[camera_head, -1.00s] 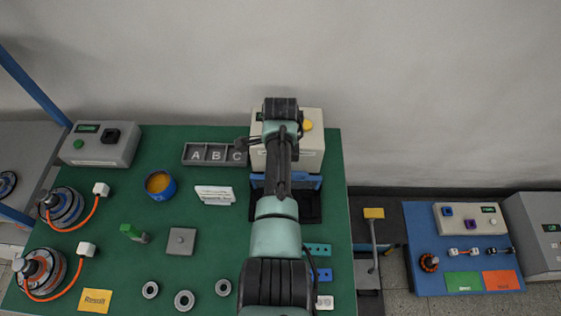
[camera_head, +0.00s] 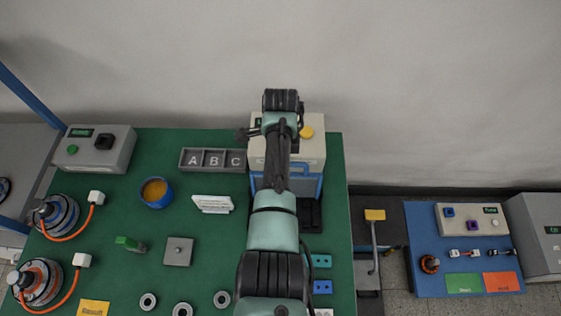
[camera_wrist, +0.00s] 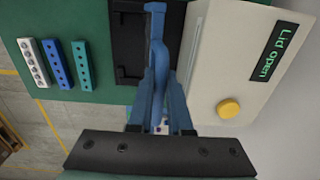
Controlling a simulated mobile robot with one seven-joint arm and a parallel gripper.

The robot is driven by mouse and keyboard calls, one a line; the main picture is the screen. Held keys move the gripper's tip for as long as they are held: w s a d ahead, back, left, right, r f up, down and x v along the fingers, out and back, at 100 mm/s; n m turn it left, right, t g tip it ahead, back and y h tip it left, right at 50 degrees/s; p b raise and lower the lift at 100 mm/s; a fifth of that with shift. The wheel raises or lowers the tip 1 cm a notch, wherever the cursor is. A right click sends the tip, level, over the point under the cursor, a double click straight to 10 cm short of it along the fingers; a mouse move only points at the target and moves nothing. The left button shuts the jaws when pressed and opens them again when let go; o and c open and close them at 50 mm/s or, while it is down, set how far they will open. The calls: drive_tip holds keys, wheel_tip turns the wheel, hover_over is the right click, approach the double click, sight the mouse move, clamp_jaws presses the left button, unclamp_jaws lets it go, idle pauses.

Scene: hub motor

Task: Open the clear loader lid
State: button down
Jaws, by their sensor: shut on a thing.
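The loader (camera_head: 313,150) is a beige box with a yellow button at the back of the green table. Its lid (camera_head: 320,186) shows as a blue-edged frame at the front, partly behind my arm; its clear pane is hard to make out. In the wrist view the loader's beige body (camera_wrist: 213,60) carries a display reading "Lid open". A blue lid bar (camera_wrist: 155,28) runs down the middle of that view to my gripper (camera_wrist: 160,84), which is shut on it. The exact contact is partly hidden between the fingers.
A grey A-B-C tray (camera_head: 212,160) stands left of the loader. A dark loader bed (camera_wrist: 130,45) lies beside the lid bar. Blue and teal drilled strips (camera_wrist: 80,65) lie near the table edge.

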drive_tip(key=c, duration=1.1)
unclamp_jaws()
drive_tip(key=shift+r, duration=0.15)
wheel_tip(320, 180, up, 13)
drive_tip(key=shift+s+f+b, duration=0.1)
drive_tip(key=shift+b, duration=0.9)
